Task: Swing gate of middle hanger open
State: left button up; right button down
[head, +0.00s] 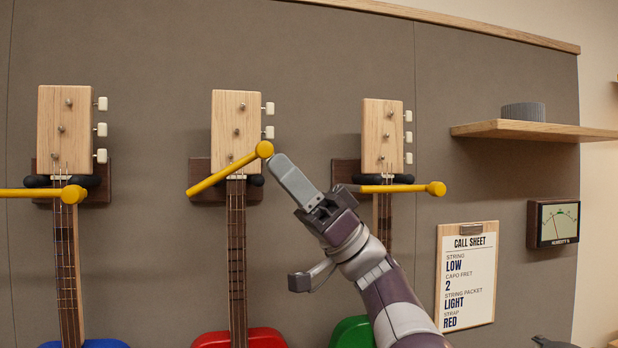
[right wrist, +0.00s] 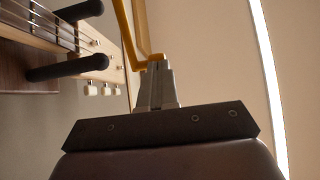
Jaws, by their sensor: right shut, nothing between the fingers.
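The middle hanger (head: 198,178) holds the red guitar (head: 237,240) by its neck. Its yellow gate (head: 222,175) slants across the neck, with its knob end up at the right; the two neighbouring gates lie level. My right gripper (head: 279,162) is shut and empty, its tips close to the right of the knob. In the right wrist view the yellow gate (right wrist: 125,32) shows just at the fingertips (right wrist: 157,68); whether they touch is unclear. The hanger's black prongs (right wrist: 68,68) show there too. My left gripper is out of view.
The left hanger's gate (head: 30,193) and the right hanger's gate (head: 405,188) lie level across their guitar necks. A shelf (head: 530,131) with a grey round item, a call sheet (head: 467,270) and a meter (head: 553,223) are at the right.

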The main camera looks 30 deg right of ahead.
aim_at(269, 142)
jog(key=shift+h, duration=0.7)
jog(key=r+p, duration=0.1)
jog(key=a+r+p, duration=0.2)
jog(key=r+p, duration=0.1)
jog(key=shift+w, duration=0.1)
jog(key=shift+a+r+p, duration=0.15)
jog(key=shift+r+p, duration=0.15)
jog(key=shift+r, duration=0.05)
jog(key=shift+w+r+p, duration=0.25)
jog(key=shift+r+p, duration=0.4)
pick_arm(q)
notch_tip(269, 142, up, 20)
jog(key=p, duration=1.3)
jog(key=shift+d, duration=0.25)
pick_arm(e)
jog(key=w+a+r+h, duration=0.1)
jog(key=a+r+h, duration=0.1)
jog(key=a, duration=0.3)
jog(key=w+a+r+g+h, duration=0.1)
jog(key=a+r+h, duration=0.1)
jog(key=a+h, duration=0.2)
jog(key=shift+w+a, duration=0.25)
jog(key=shift+a, duration=0.45)
